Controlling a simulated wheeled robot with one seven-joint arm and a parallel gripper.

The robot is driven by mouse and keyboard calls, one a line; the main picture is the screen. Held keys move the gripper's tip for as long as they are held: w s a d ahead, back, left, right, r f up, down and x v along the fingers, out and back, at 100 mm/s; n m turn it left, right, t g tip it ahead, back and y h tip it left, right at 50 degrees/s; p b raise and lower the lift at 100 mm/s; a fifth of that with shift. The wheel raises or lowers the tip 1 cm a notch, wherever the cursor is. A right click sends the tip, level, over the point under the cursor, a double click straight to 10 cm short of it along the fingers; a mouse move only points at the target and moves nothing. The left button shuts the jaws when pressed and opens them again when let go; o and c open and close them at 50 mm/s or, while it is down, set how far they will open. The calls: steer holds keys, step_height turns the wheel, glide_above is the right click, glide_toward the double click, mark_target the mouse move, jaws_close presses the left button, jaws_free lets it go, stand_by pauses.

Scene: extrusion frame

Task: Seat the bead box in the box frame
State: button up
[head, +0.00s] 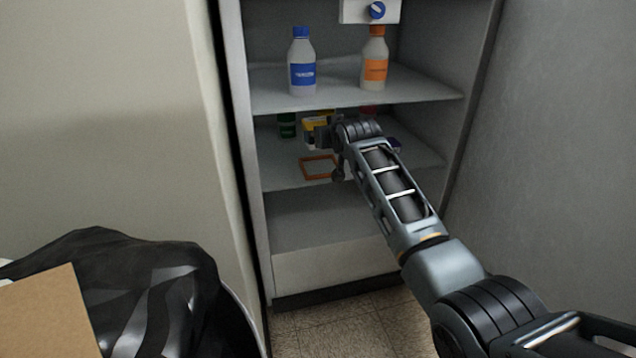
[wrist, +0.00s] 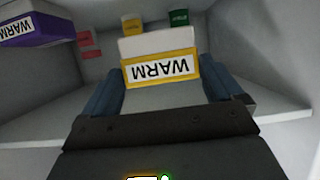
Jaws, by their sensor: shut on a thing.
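The bead box, a yellow and white box (wrist: 160,69) with a WARM label, sits between my gripper's fingers in the wrist view, its label upside down. In the head view the box (head: 313,124) shows small and partly hidden behind my gripper (head: 322,134). My gripper is shut on it, over the middle shelf. The box frame is an orange rectangular outline (head: 305,169) on that shelf, in front of and below the held box. Its right end is partly hidden by my arm. The frame does not show in the wrist view.
A purple WARM box (wrist: 38,26) stands to one side, mostly hidden by my arm in the head view. Green (wrist: 178,18) and yellow (wrist: 131,24) items stand behind. Blue-capped (head: 302,64) and orange-capped (head: 374,60) bottles stand on the shelf above (head: 340,98).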

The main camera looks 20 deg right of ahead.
steer(key=shift+w+d+f+b, duration=0.1)
steer(key=shift+w+f+b, duration=0.2)
steer(key=shift+f+b, duration=0.85)
steer(key=shift+w+a+f+b, duration=0.1)
steer(key=shift+w+f+b, duration=0.3)
steer(key=shift+f, duration=1.5)
steer(key=shift+w+d+f+b, duration=0.1)
steer(key=shift+w+f+b, duration=0.1)
steer(key=shift+f+b, duration=1)
steer(key=shift+f+p, duration=0.35)
steer(key=shift+f, duration=0.15)
steer(key=o, duration=0.8)
steer(key=shift+o, duration=0.2)
